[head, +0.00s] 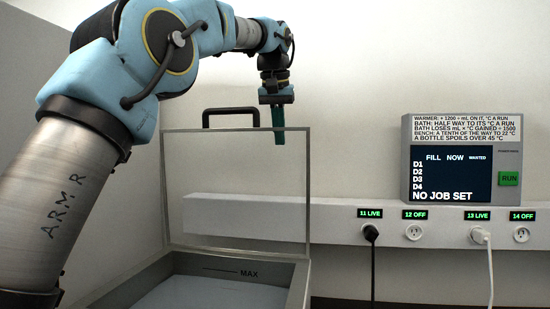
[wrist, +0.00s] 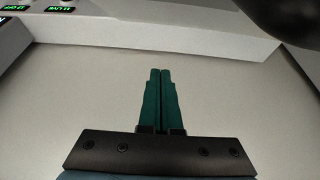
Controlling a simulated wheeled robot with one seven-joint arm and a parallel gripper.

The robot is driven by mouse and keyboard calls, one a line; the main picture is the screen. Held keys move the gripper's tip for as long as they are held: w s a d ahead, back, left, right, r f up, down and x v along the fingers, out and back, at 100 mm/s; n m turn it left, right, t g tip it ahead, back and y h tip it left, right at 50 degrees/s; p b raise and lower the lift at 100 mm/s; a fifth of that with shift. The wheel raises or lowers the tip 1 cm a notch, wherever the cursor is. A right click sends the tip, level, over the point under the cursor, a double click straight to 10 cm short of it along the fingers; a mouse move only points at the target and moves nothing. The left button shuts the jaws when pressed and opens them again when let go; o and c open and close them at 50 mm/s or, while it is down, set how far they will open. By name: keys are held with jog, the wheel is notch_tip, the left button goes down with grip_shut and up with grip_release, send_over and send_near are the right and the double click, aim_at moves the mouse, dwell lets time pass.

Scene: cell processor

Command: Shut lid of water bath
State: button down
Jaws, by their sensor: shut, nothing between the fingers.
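The water bath (head: 298,285) stands at the bottom centre of the head view, its basin with a MAX mark on the inner wall. Its clear, grey-framed lid (head: 235,130) stands upright at the back edge, open, with a black handle (head: 230,111) along the top. My gripper (head: 277,138) points down at the lid's top right corner, with the lower fingers overlapping the lid's top edge in the picture. I cannot tell whether it touches the lid. In the wrist view its green fingers (wrist: 161,75) are together and empty. The lid is not recognisable in the wrist view.
A socket rail (head: 340,220) runs along the wall behind the lid, with a black plug (head: 371,233) and a white plug (head: 480,235). A display panel (head: 452,160) with a green RUN button stands on it at the right. Wall space between lid and panel is clear.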

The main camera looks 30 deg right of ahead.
aim_at(279, 155)
jog(key=f, duration=0.5)
jog(key=shift+s+a+f, duration=0.15)
jog(key=shift+s+a, duration=0.1)
jog(key=shift+s, duration=0.05)
jog(key=shift+s+a+f, duration=0.15)
jog(key=shift+s+a, duration=0.15)
jog(key=shift+s, duration=0.1)
